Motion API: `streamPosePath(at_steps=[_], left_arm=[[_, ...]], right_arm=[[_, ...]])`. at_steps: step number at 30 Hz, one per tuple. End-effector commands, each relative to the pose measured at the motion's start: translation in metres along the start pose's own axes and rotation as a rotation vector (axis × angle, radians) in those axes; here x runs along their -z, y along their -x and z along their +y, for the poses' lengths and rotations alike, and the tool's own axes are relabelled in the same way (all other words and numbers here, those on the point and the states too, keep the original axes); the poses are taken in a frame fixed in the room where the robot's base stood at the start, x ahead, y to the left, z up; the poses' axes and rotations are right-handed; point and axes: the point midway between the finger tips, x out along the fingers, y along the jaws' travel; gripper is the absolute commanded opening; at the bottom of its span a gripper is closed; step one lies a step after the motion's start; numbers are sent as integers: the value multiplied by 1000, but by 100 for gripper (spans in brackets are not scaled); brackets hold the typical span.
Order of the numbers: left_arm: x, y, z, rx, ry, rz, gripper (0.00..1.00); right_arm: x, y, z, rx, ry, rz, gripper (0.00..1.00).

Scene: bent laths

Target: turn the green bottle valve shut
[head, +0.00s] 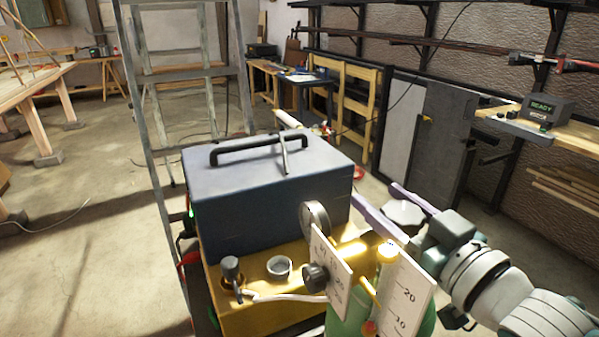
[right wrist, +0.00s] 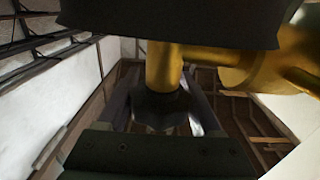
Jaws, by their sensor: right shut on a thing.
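The green bottle (head: 349,321) stands at the bottom of the head view, partly hidden by white scale plates. Its brass fittings (head: 387,251) show between the plates. My right gripper (head: 385,205) reaches in from the right, beside and behind the brass top, and is shut on the bottle's valve. The contact is partly hidden in the head view. In the right wrist view a brass stem (right wrist: 163,65) and a dark faceted knob (right wrist: 160,108) sit between dark parts above and below. How far the valve is turned cannot be told. My left gripper is out of view.
A blue box (head: 265,185) with a black handle rests on a yellow cart (head: 225,285). A white plate marked 10 and 20 (head: 405,290) stands close to my right gripper. A ladder (head: 150,110) stands behind the cart. The floor at left is open.

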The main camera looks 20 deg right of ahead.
Motion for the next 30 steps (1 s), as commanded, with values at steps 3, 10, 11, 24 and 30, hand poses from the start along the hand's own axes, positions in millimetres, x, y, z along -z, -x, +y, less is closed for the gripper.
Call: streamPosePath(at_steps=[3, 10, 11, 24, 30], left_arm=[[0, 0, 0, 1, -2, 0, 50], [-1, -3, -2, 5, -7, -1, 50], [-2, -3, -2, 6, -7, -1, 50], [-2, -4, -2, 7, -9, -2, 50], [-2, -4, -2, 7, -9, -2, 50]], right_arm=[[0, 0, 1, -80, -8, 2, 11], [0, 0, 5, -200, -6, 2, 11], [0, 0, 6, -212, -6, 2, 11], [1, 1, 8, -267, 0, 3, 11], [1, 1, 8, -266, 0, 3, 68]])
